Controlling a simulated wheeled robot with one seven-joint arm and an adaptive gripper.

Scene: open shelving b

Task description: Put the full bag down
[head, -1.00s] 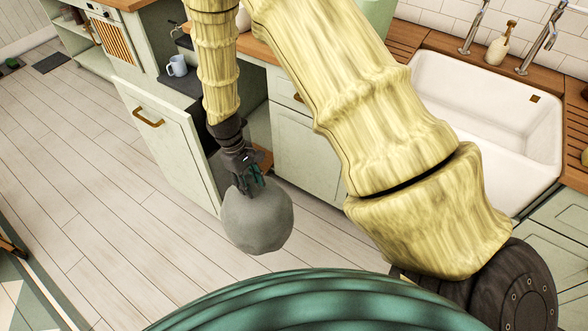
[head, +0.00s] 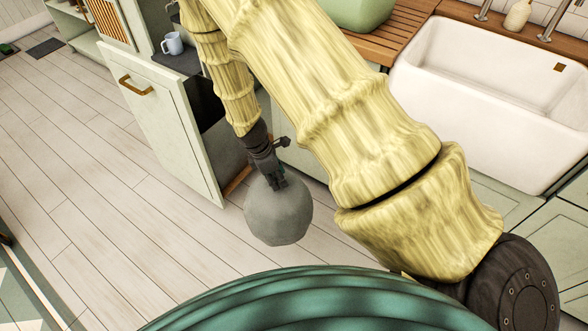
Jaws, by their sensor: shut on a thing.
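The full bag (head: 279,213) is a round grey bundle in the head view, below the middle of the picture. My gripper (head: 277,183) is shut on its top, and the bag hangs beneath it. The pale wooden floor shows behind and around the bag. I cannot tell how high its underside is above the floor. The exact grip of the fingers is small and dark.
An open pull-out cabinet front (head: 160,125) stands left of my gripper. A mug (head: 172,43) sits on a dark surface behind it. A white sink (head: 490,105) is at the right. The wooden floor (head: 80,165) at the left is clear.

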